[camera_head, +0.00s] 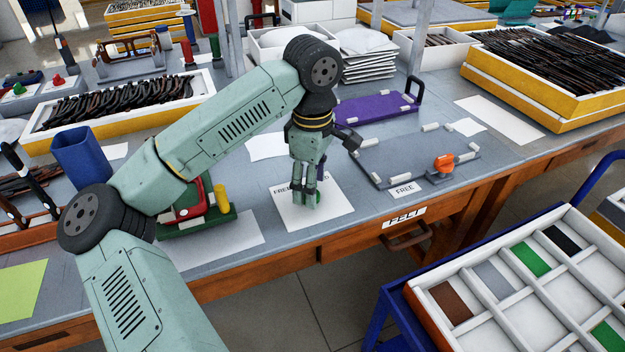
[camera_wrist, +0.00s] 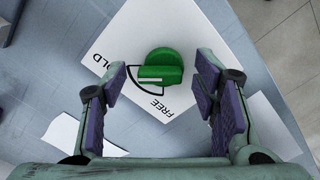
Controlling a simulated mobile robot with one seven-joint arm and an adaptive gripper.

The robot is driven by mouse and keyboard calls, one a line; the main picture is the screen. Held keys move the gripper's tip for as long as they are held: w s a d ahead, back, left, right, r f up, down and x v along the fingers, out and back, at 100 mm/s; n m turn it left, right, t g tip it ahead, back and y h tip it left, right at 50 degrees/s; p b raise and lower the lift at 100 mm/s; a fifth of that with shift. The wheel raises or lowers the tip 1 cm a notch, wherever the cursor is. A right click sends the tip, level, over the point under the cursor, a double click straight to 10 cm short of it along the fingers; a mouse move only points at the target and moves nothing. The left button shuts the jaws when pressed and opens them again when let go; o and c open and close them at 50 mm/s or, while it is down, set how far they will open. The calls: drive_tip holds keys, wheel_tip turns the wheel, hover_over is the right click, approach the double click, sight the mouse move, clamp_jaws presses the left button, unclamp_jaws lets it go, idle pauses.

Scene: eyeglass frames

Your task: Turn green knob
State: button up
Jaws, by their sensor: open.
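The green knob (camera_wrist: 161,69) sits on a white card printed with "FREE" and "HOLD" in the wrist view. It has a raised grip bar across its middle. In the head view the knob (camera_head: 313,197) is mostly hidden behind my fingers, and the white card (camera_head: 290,217) lies near the table's front edge. My gripper (camera_head: 308,190) points down over the knob. In the wrist view my gripper (camera_wrist: 163,95) is open, with one purple-padded finger on each side and the knob between and just beyond the fingertips. I cannot tell whether the fingers touch it.
A grey board with an orange knob (camera_head: 443,163) lies to the right, by a card marked "FREE" (camera_head: 404,190). A green base with a red part (camera_head: 187,205) stands to the left. A purple board (camera_head: 375,108) lies behind. A compartment tray (camera_head: 520,300) is at front right.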

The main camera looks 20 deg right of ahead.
drive_tip(key=c, duration=1.2)
drive_tip(key=shift+o, duration=0.2)
